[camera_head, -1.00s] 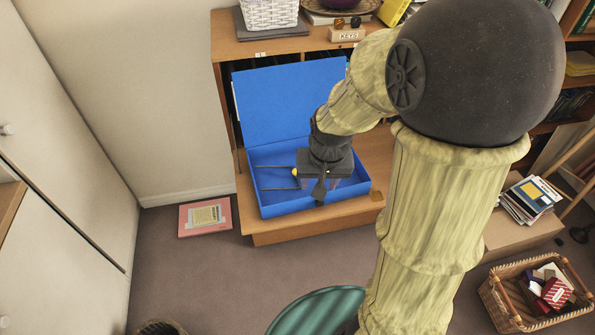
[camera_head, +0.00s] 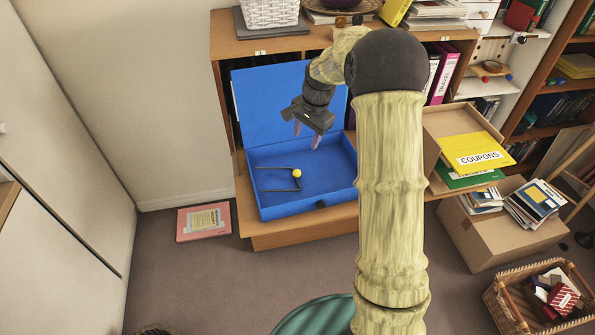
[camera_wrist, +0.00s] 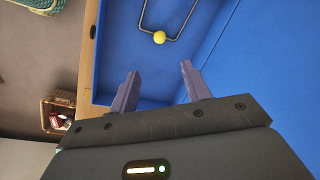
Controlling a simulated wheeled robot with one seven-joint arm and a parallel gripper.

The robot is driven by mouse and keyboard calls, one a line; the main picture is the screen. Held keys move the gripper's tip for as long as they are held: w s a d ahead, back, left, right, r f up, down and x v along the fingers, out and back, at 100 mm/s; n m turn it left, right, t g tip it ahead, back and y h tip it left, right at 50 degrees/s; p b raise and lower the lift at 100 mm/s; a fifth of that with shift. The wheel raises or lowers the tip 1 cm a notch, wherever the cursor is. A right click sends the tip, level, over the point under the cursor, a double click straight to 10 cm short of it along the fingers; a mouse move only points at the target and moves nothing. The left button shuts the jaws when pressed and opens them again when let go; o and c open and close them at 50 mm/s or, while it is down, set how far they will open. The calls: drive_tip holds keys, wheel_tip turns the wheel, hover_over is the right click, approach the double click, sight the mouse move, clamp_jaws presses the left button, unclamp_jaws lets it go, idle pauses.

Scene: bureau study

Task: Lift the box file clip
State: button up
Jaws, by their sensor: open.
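The blue box file (camera_head: 330,178) lies open on the pulled-out wooden shelf, its lid (camera_head: 285,100) leaning back against the cabinet. Inside is the clip, a dark wire frame with a yellow ball (camera_head: 297,173) at its right end. The clip looks low against the box floor. In the wrist view the yellow ball (camera_wrist: 159,38) and wire show beyond the fingertips. My gripper (camera_head: 306,140) is open and empty, above the back part of the box, up and behind the ball and apart from it. The wrist view shows both fingers (camera_wrist: 158,80) spread.
A cardboard box with a yellow coupons folder (camera_head: 474,152) stands right of the box file. A pink book (camera_head: 204,221) lies on the floor at left. A wicker basket (camera_head: 500,300) is at lower right. The cabinet top (camera_head: 285,46) rises behind the lid.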

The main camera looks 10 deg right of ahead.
sight(298, 171)
drive_tip(key=w+f, duration=0.1)
drive_tip(key=f, duration=0.4)
drive_tip(key=a+f+p, duration=0.1)
drive_tip(key=f, duration=0.5)
drive_tip(key=w+a+f, duration=0.1)
drive_tip(key=f, duration=0.5)
drive_tip(key=shift+w, duration=0.35)
clamp_jaws()
